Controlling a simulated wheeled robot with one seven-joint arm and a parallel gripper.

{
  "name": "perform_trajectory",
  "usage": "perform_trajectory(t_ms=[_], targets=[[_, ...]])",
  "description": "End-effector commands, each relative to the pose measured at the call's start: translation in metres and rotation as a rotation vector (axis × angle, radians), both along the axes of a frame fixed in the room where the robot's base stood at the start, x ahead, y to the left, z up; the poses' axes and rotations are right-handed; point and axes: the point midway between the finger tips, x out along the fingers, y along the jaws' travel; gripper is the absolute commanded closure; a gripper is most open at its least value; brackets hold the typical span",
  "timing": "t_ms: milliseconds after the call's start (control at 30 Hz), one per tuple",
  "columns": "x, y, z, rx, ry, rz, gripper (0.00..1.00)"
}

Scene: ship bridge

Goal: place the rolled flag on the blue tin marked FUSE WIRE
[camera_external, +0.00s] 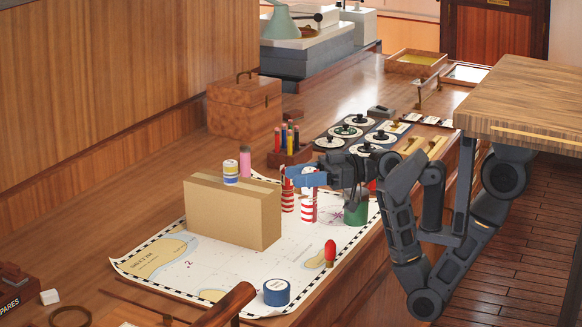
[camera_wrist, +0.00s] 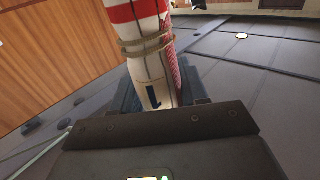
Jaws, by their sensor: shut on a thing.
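My gripper (camera_external: 306,179) is shut on a rolled flag (camera_external: 308,208), which is red and white with twine around it. In the wrist view the rolled flag (camera_wrist: 148,55) stands up between the fingers. It is upright over the chart; whether its foot touches the chart I cannot tell. A second red-striped roll (camera_external: 287,197) is close beside it, partly behind the gripper. The blue tin (camera_external: 277,292) sits on the front of the chart, nearer the camera, with a pale label too small to read. Its top looks bare.
A green tin (camera_external: 356,213) is to the right. A red-topped object (camera_external: 330,252) stands between my gripper and the blue tin. The chart (camera_external: 205,277) is otherwise mostly clear.

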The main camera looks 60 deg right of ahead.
Motion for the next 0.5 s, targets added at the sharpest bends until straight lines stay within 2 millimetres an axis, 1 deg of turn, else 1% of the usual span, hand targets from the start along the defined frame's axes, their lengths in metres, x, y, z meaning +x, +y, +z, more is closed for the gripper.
perform_trajectory(t_ms=[67, 167, 500], targets=[[-0.003, 0.009, -0.001, -0.003, -0.002, 0.026, 1.0], [-0.003, 0.022, -0.007, -0.004, 0.001, 0.038, 1.0], [0.011, 0.089, -0.048, -0.005, 0.003, 0.037, 1.0]])
